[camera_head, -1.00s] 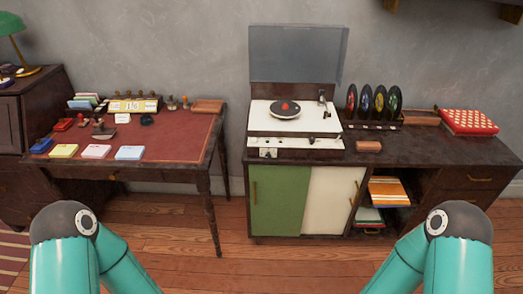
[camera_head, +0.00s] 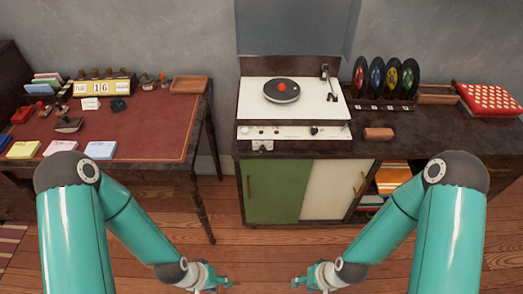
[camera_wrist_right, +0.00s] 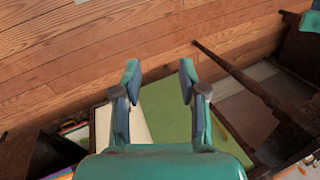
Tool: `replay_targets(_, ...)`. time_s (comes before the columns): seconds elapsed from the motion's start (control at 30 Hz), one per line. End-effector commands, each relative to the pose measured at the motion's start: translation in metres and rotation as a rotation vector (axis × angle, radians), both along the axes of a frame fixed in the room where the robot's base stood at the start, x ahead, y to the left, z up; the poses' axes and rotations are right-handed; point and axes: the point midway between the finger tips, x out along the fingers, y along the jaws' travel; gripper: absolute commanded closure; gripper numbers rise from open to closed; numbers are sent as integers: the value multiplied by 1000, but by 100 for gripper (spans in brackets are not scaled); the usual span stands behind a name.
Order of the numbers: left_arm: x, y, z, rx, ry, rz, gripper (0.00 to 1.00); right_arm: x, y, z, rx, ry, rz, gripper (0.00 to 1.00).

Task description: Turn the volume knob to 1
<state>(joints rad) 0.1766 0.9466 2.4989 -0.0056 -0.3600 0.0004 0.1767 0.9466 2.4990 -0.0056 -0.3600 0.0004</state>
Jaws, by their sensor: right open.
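The record player (camera_head: 256,112) stands on the dark cabinet in the head view, with its lid raised. Its white front panel (camera_head: 290,132) carries a black knob (camera_head: 314,131) at the right and small light controls at the left. Any markings are too small to read, and I cannot tell which control is for volume. My right gripper (camera_head: 299,282) is low in front of the cabinet, well away from the panel. In the right wrist view its fingers (camera_wrist_right: 160,82) are apart with nothing between them. My left gripper (camera_head: 223,282) is also low in front; its opening is unclear.
A brown block (camera_head: 379,134) lies right of the panel. Upright records (camera_head: 384,78) and a red spotted box (camera_head: 489,99) stand farther right. A desk (camera_head: 150,125) with stamps and cards stands at the left. The floor (camera_head: 258,262) between my grippers is clear.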

Motion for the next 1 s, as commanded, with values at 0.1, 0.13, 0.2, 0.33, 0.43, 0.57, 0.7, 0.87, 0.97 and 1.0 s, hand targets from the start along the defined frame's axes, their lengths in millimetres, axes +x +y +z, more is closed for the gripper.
replay_targets(0.1, 0, 0, 0, 0, 1, 0, 60, 0, 0, 0, 0, 0, 0, 58)
replay_targets(0.13, 0, 0, 0, 0, 1, 0, 60, 0, 0, 0, 0, 0, 0, 57)
replay_targets(0.2, 0, 0, -1, 0, 0, 0, 60, 1, 0, -1, -1, -4, 1, 47)
replay_targets(0.33, 0, 0, -16, 0, 0, 0, 60, 19, 3, -10, -21, -69, 6, 47)
replay_targets(0.43, 0, 0, -40, 0, 0, 0, 60, 53, 7, -23, -56, -195, 15, 47)
replay_targets(0.57, 0, 0, -86, 0, 0, 0, 60, 118, 25, -30, -126, -460, 28, 47)
replay_targets(0.7, 0, 0, -141, 0, 0, 0, 60, 185, 56, -8, -214, -811, 25, 47)
replay_targets(0.87, -1, 0, -194, 0, 0, 0, 60, 222, 92, 42, -303, -1172, -17, 47)
replay_targets(0.97, 0, 0, -217, 0, 0, 0, 60, 226, 107, 74, -349, -1336, -57, 47)
replay_targets(1.0, 0, 0, -224, 0, 0, 0, 60, 225, 111, 84, -363, -1387, -74, 47)
